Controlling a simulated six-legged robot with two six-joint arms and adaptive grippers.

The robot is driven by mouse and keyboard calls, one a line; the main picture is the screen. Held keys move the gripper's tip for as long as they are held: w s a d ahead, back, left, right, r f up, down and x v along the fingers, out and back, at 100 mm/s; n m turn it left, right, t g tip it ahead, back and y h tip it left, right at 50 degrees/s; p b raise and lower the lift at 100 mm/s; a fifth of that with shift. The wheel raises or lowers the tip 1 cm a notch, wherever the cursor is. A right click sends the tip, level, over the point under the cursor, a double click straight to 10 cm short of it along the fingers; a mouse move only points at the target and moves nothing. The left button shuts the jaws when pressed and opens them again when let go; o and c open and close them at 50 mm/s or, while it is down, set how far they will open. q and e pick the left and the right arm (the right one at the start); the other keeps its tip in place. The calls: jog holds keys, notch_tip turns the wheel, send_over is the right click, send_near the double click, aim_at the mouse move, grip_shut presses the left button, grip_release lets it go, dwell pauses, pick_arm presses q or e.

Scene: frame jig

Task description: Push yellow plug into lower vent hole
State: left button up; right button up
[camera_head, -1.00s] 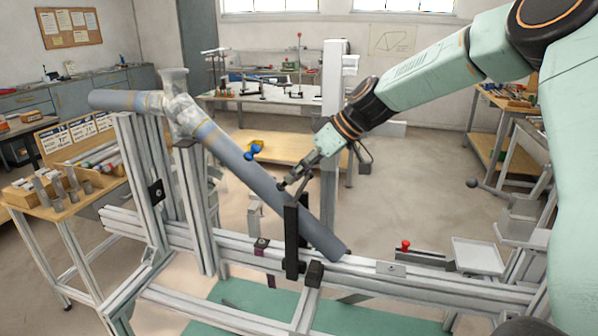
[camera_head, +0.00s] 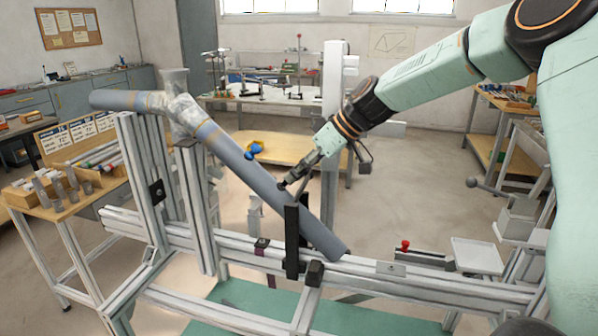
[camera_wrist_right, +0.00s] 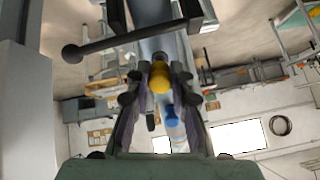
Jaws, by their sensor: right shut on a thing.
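A long grey tube (camera_head: 240,160) slopes down to the right across an aluminium frame. My right gripper (camera_head: 287,186) reaches in from the upper right, its tip at the tube's upper side, on the lower half. In the right wrist view, my right gripper (camera_wrist_right: 160,80) is shut on the yellow plug (camera_wrist_right: 160,76), in front of the tube. The yellow plug in the grip and the lower vent hole are hidden in the head view. I cannot tell how deep the plug sits. A blue plug (camera_head: 250,154) sits higher on the tube. My left gripper is not in view.
A black upright bracket (camera_head: 292,240) stands beside the tube, close below my right gripper. Frame rails (camera_head: 200,238) run under the tube. A red knob (camera_head: 405,245) is at the right. A parts table (camera_head: 60,205) stands at the left.

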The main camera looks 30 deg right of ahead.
jog(key=shift+d, duration=0.1)
dwell(0.6)
jog(key=shift+w+f+b, duration=0.25)
jog(key=shift+f+b, duration=0.05)
jog(key=shift+b, duration=0.15)
jog(key=shift+s+r, duration=0.15)
jog(key=shift+r, duration=0.15)
jog(key=shift+s+r+p, duration=0.1)
jog(key=shift+p, duration=0.3)
jog(key=shift+b+x, duration=1.4)
jog(key=shift+b, duration=0.1)
dwell(0.9)
jog(key=o, duration=0.9)
